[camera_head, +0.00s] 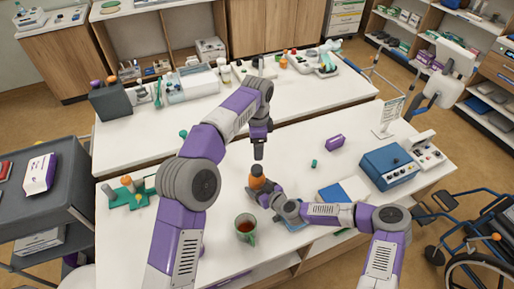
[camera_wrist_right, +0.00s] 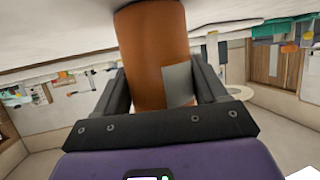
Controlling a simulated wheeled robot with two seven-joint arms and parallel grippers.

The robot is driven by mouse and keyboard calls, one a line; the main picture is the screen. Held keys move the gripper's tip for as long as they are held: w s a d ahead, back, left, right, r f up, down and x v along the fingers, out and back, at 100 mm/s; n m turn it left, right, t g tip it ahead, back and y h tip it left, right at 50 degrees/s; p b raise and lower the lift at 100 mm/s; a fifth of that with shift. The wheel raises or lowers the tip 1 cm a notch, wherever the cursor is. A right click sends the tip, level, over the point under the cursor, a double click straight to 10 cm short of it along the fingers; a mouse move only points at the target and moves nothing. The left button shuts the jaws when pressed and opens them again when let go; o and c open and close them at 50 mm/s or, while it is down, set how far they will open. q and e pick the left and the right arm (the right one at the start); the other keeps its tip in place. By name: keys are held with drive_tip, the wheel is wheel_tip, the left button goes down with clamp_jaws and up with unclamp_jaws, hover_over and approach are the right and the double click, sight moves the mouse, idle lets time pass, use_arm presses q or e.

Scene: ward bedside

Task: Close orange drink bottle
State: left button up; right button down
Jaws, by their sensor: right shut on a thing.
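The orange drink bottle (camera_head: 256,170) is upright at the middle of the near white table.
A mug of brown drink (camera_head: 246,229) stands close in front of the bottle. A small green piece (camera_head: 314,163) and a purple box (camera_head: 335,142) lie to the right, near a blue device (camera_head: 388,166). A green rack (camera_head: 128,194) stands at left. Table between is clear.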

unclamp_jaws()
drive_tip(key=v, duration=0.7)
drive_tip(key=shift+s+d+r, duration=0.15)
drive_tip(key=shift+s+d, duration=0.05)
idle(0.4)
